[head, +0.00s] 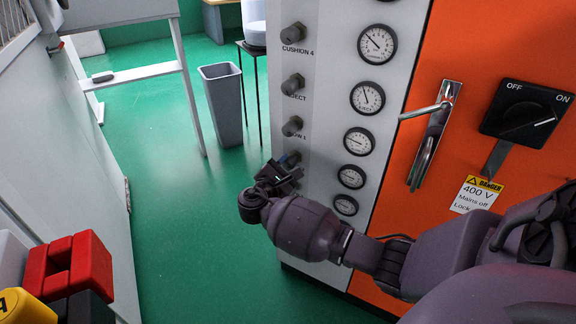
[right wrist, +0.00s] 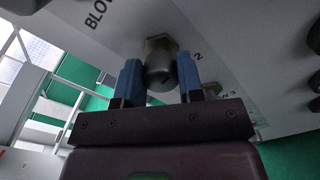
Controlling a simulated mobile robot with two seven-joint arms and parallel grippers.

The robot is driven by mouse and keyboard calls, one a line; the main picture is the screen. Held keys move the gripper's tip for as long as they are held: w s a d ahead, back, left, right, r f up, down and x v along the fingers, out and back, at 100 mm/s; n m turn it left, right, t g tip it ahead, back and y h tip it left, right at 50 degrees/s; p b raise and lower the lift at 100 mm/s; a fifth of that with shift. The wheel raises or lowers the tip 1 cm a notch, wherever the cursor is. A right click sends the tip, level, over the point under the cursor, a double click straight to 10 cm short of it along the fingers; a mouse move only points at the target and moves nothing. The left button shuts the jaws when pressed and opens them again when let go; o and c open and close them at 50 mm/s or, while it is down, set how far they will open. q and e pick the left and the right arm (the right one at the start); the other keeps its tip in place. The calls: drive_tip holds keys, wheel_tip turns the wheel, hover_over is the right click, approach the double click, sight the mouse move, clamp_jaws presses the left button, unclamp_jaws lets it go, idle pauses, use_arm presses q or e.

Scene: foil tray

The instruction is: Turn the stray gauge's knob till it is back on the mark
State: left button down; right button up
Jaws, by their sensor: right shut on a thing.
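My right gripper (head: 285,165) is at the panel's column of knobs, low down beside the fourth gauge (head: 351,177). In the right wrist view its two blue fingers are shut on a dark grey round knob (right wrist: 160,74), one finger on each side; its label is partly hidden, with "BLO" and "2" readable. In the head view the gripper largely covers this knob. Above it are the upper knob (head: 294,33), second knob (head: 293,84) and third knob (head: 292,126). The top gauge (head: 377,44) and second gauge (head: 368,98) have needles pointing up-left. The third gauge (head: 359,141) points left. My left gripper is out of view.
The orange panel at right carries a metal door handle (head: 432,135) and a black OFF/ON switch (head: 527,113). A grey bin (head: 221,103) stands on the green floor (head: 185,240). The floor left of the gripper is clear.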

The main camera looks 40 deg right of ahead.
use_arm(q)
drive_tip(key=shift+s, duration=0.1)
use_arm(e)
drive_tip(key=o, duration=0.9)
drive_tip(key=shift+s+a, duration=0.1)
drive_tip(key=shift+a, duration=0.15)
drive_tip(key=v, duration=0.2)
drive_tip(key=p+v, duration=0.1)
drive_tip(key=shift+s+a+r, duration=0.1)
drive_tip(key=shift+a+r, duration=0.1)
drive_tip(key=shift+a, duration=0.2)
drive_tip(key=p, duration=0.1)
approach(287, 165)
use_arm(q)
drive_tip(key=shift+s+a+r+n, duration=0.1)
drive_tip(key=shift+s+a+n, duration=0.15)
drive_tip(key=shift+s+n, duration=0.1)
use_arm(e)
drive_tip(key=shift+s+a+f, duration=0.2)
drive_tip(key=shift+a, duration=0.15)
